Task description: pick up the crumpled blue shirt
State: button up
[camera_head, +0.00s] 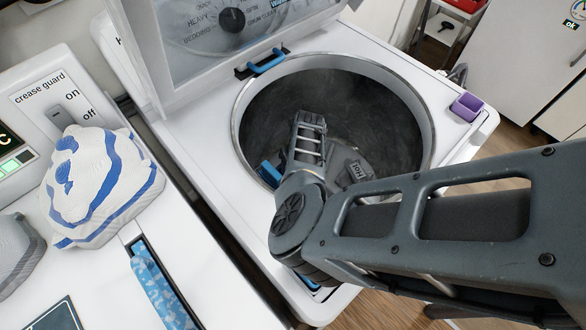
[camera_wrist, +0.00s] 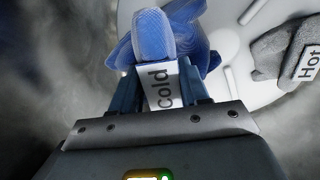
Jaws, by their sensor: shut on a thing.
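The crumpled blue shirt (camera_wrist: 160,35) shows at the top middle of the wrist view, inside the washer drum. A white label reading "cold" (camera_wrist: 163,88) is on it, facing the wrist camera. My gripper (camera_wrist: 160,88) is shut on the shirt, with one finger on each side near the label. In the head view, my arm reaches down into the open drum (camera_head: 385,110), and the fingers cannot be made out. A blue patch (camera_head: 270,173) shows at the drum's left side; I cannot tell whether it is the shirt.
A grey cloth labelled "Hot" (camera_wrist: 285,52) lies in the drum to the right of the shirt. The raised washer lid (camera_head: 215,45) stands behind the opening. A blue-and-white striped cloth (camera_head: 100,188) lies on the machine at left.

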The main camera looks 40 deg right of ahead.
jog(key=shift+r, duration=1.5)
jog(key=shift+r, duration=0.1)
jog(key=shift+r, duration=1.9)
jog(key=shift+r, duration=2)
jog(key=shift+r, duration=2)
jog(key=shift+r, duration=2)
